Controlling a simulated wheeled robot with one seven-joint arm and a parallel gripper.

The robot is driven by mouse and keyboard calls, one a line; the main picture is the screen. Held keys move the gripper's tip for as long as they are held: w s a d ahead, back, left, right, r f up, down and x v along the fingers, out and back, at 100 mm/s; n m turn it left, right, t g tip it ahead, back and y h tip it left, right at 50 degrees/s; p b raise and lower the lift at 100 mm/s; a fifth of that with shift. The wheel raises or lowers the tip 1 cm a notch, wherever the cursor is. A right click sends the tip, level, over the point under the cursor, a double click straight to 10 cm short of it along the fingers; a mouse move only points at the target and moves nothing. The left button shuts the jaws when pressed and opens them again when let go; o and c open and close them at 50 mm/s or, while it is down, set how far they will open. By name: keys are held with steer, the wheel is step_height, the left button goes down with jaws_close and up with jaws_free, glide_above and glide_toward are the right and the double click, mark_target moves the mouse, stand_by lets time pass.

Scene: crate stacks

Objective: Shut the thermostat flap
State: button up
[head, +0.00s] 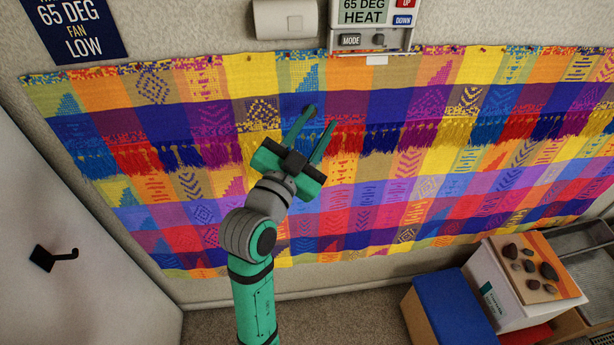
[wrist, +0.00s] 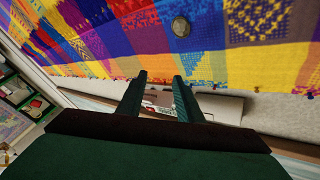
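The thermostat (head: 350,42) is on the wall at the top of the head view, its upper part cut off by the picture edge. It has a display reading 65 DEG HEAT, a red UP button, a blue DOWN button and a MODE button. I cannot make out the flap's position; a small white tab (head: 376,60) shows under the thermostat. My gripper (head: 319,116) is open and empty, below and left of the thermostat, in front of the woven hanging.
A colourful fringed hanging (head: 420,190) covers much of the wall. A dark round knob (wrist: 181,26) shows against it. A white box (head: 284,18) and blue sign (head: 75,28) are above. A blue-topped box (head: 450,305) and a board with stones (head: 550,290) stand lower right.

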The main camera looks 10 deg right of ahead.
step_height(320, 180, down, 12)
steer(key=s+a+n+t+y, duration=0.2)
steer(key=n+y, duration=0.2)
steer(key=n, duration=0.3)
steer(key=shift+s+a+y, duration=0.2)
steer(key=shift+s+y, duration=0.1)
steer(key=shift+d, duration=0.1)
